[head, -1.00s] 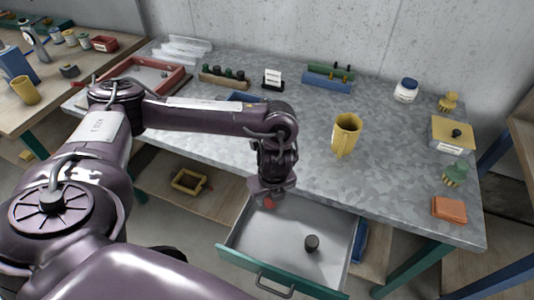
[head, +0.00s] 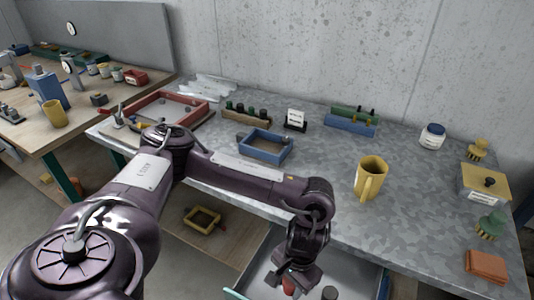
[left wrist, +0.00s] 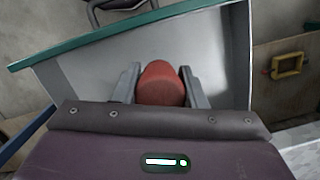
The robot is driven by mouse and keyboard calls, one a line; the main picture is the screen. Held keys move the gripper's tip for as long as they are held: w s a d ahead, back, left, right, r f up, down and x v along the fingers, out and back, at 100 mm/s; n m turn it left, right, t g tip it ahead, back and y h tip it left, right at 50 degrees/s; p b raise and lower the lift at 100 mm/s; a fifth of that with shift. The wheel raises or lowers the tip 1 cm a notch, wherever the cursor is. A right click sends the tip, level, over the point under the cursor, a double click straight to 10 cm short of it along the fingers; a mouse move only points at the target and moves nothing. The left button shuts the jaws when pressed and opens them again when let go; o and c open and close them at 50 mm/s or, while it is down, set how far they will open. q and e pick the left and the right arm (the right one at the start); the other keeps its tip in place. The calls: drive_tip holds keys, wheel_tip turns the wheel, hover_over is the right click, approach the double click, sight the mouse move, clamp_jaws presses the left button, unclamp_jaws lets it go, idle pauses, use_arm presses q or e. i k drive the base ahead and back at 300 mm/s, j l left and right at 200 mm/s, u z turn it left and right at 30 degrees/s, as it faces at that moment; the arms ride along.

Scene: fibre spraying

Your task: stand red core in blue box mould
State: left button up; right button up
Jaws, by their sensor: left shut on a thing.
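My left gripper (head: 290,277) is shut on the red core (left wrist: 161,84), above the open drawer (head: 262,270). The core (head: 289,286) sits between the two fingers; its lower part is hidden in the left wrist view. The blue box mould (head: 265,146) is an open rectangular frame on the grey table, left of the yellow mug and well apart from the gripper. My right gripper is not in view.
A yellow mug (head: 370,177) stands on the table (head: 330,150) right of the mould. A red tray (head: 176,108), a rack of dark-topped pegs (head: 246,115) and a small white sign (head: 295,118) stand nearby.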

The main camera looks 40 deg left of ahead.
sight(275, 152)
drive_tip(key=j+z, duration=0.2)
drive_tip(key=z, duration=0.2)
drive_tip(key=k+j+z, duration=0.1)
drive_tip(key=z, duration=0.35)
drive_tip(key=k+j+z, duration=0.2)
drive_tip(key=k+j, duration=0.15)
drive_tip(key=j, duration=0.35)
drive_tip(key=k+j+z, duration=0.25)
drive_tip(key=k+j, duration=0.15)
drive_tip(key=j, duration=0.25)
drive_tip(key=k+j+z, duration=0.2)
drive_tip(key=k+j, duration=0.25)
drive_tip(key=j, duration=0.1)
